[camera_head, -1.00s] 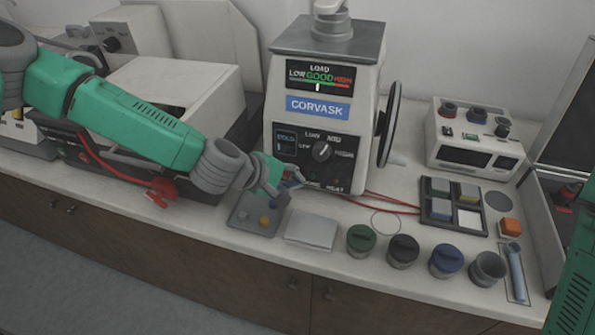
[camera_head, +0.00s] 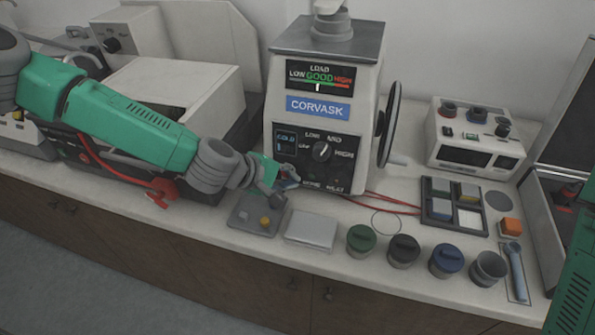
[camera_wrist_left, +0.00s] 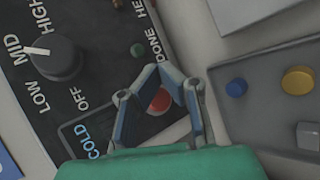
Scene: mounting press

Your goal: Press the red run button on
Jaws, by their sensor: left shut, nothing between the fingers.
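The mounting press (camera_head: 325,75) stands mid-counter, with a dark control panel (camera_head: 343,165) on its lower front. The red run button (camera_wrist_left: 158,103) shows in the left wrist view on that panel, framed between the bent finger links, beside the COLD display (camera_wrist_left: 92,135). It is hidden by my gripper in the head view. My left gripper (camera_head: 288,184) is at the panel's lower left corner; in the left wrist view its fingertips (camera_wrist_left: 168,72) meet, empty. I cannot tell whether they touch the panel. My right gripper is out of view.
A dial (camera_head: 322,152) sits on the panel. A grey tray (camera_head: 241,222) with blue and yellow pieces lies below my gripper. A light flat block (camera_head: 311,230) and several lidded jars, such as the green one (camera_head: 361,240), line the counter front. A handwheel (camera_head: 390,135) is on the press's right.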

